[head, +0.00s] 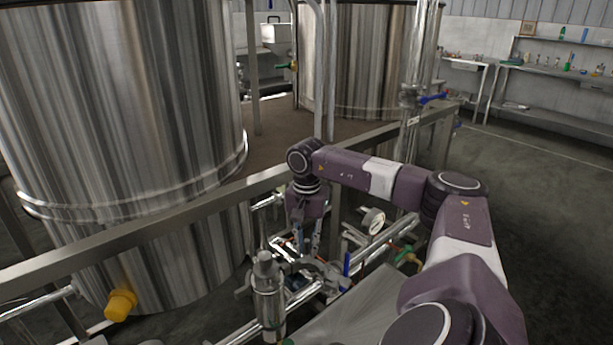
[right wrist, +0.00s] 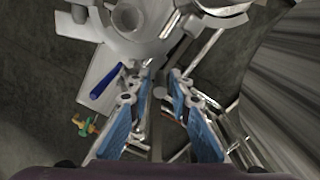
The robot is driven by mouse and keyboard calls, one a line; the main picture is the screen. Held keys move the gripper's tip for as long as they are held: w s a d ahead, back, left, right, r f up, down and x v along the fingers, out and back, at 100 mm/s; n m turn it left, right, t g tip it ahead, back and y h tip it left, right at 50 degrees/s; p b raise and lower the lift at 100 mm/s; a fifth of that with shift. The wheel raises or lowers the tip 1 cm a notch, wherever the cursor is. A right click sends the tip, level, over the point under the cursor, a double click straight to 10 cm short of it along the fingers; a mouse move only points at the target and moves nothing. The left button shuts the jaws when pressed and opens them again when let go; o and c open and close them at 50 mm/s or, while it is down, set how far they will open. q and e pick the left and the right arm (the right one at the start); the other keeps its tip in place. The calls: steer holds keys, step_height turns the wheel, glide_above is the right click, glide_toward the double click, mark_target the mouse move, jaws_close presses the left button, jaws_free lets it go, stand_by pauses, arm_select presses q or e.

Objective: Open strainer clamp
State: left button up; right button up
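The strainer looks like the upright steel cylinder (head: 268,300) at the lower middle of the head view. A grey metal fitting (head: 318,268) joins its right side; I cannot tell for certain which part is the clamp. In the right wrist view a grey ring-shaped fitting (right wrist: 125,42) fills the top, just beyond my fingertips. My right gripper (head: 305,248) points down among the pipes behind the strainer. In the right wrist view its blue-padded fingers (right wrist: 159,76) are apart, with a small round metal end visible in the gap. Contact is unclear. My left gripper is not in view.
A steel rail (head: 150,228) crosses behind my wrist. A large tank (head: 120,110) stands at left. The floor at right is clear.

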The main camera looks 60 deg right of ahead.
steer(key=shift+o, duration=0.7)
step_height(320, 180, up, 12)
stand_by(0.6)
